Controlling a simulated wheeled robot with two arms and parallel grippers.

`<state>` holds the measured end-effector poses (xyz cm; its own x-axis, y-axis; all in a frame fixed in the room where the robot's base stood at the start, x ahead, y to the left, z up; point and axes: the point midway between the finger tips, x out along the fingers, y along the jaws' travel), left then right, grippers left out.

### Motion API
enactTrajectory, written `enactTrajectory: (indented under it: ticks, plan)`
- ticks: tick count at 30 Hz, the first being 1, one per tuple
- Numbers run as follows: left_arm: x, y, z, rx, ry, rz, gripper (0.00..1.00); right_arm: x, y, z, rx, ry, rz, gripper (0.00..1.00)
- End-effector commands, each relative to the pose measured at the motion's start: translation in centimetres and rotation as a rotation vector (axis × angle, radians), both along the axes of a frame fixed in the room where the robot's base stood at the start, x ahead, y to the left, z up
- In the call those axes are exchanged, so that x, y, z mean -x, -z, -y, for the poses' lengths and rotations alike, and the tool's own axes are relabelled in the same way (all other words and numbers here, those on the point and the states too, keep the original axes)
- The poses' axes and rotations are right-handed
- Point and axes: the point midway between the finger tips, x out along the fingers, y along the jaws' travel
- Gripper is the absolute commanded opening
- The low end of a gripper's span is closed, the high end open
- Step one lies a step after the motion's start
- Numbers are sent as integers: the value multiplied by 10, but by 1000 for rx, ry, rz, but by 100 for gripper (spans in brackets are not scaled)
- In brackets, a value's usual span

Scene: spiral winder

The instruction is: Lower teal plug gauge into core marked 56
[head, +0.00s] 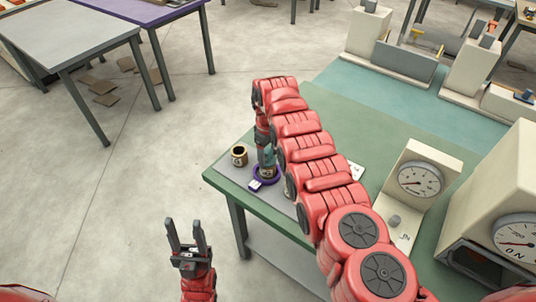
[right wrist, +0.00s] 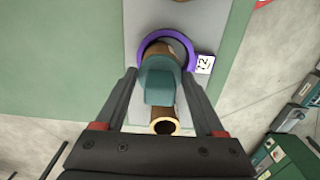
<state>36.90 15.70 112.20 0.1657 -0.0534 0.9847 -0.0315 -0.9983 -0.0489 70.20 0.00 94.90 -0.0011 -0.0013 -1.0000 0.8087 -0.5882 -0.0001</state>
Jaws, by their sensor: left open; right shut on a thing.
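The teal plug gauge (right wrist: 160,82) is between the fingers of my right gripper (right wrist: 159,76), which is shut on it. In the head view the gauge (head: 267,157) stands about upright over the purple ring (head: 265,177). In the right wrist view a brown round part shows beyond the gauge, inside the purple ring (right wrist: 190,48); I cannot tell whether the gauge is in it. A brown core (head: 239,155) with a pale rim stands beside the ring; the wrist view shows it too (right wrist: 165,122). No 56 is readable. My left gripper (head: 187,236) is open, empty, and off the table.
A white tag (head: 255,185) lies by the ring on a grey mat on the green table (head: 225,183). Dial gauges (head: 419,178) stand at the table's right. My right arm hides part of the table. Floor at left is clear near the table.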

Motion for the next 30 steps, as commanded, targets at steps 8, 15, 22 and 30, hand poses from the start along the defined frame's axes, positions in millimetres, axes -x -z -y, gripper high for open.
enactTrajectory:
  ticks: [8, 15, 22, 30]
  plan:
    - [0, 0, 0, 0, 0, 0, 50, 0, 0, 0, 0, 0, 0, 13]
    - [0, 0, 0, 0, 0, 0, 50, 0, 0, 0, 0, 0, 0, 100]
    - [0, 0, 0, 0, 0, 0, 50, 0, -1, 0, 0, 0, 1, 100]
    - [0, -9, 0, 0, 0, 0, 50, -1, -22, -1, -1, 0, 3, 100]
